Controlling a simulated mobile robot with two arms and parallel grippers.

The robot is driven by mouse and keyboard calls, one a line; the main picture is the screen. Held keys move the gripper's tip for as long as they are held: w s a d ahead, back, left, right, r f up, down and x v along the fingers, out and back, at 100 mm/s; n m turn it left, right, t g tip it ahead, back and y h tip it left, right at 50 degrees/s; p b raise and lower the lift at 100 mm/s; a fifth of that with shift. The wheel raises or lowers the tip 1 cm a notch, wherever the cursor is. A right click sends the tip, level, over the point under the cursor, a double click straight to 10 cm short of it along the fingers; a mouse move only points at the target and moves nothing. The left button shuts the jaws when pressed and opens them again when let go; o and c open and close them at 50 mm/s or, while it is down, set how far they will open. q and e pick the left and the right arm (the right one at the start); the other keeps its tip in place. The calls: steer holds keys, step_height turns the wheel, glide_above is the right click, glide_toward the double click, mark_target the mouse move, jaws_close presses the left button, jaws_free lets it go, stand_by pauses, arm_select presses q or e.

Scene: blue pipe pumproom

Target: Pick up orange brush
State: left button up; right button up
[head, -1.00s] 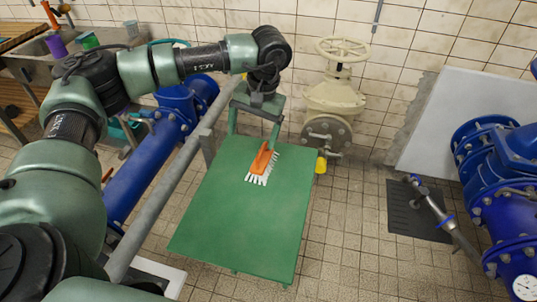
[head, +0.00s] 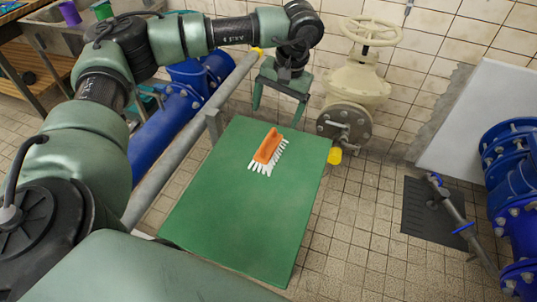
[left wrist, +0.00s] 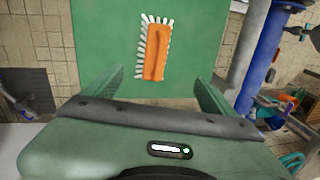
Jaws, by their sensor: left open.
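The orange brush (head: 269,148) with white bristles lies on the green table (head: 225,210), near its far edge. My left gripper (head: 277,112) is open and empty, just beyond the brush at the table's far edge in the head view. In the left wrist view the brush (left wrist: 155,50) lies ahead of and between the two spread green fingers (left wrist: 155,85), apart from both. My right gripper is not in view.
A cream valve (head: 357,85) with a handwheel and a yellow knob stands right of the table's far corner. A grey rail (head: 190,140) and blue pipe (head: 150,140) run along the left.

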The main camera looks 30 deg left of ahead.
arm_select(q)
steer(key=b, duration=0.5)
glide_above(270, 146)
steer(key=d, duration=0.1)
steer(key=f, duration=0.6)
steer(key=shift+w+d+f, duration=0.2)
steer(key=shift+w, duration=0.2)
steer(key=f, duration=0.2)
steer(key=a+f+p, duration=0.1)
steer(key=f, duration=0.4)
steer(key=shift+s+a+f, duration=0.2)
steer(key=shift+s+f, duration=0.05)
steer(key=shift+s, duration=0.1)
steer(key=c, duration=1.5)
steer(key=shift+c, duration=0.2)
steer(key=shift+r, duration=0.15)
step_height(270, 146, up, 20)
steer(key=shift+b, duration=0.4)
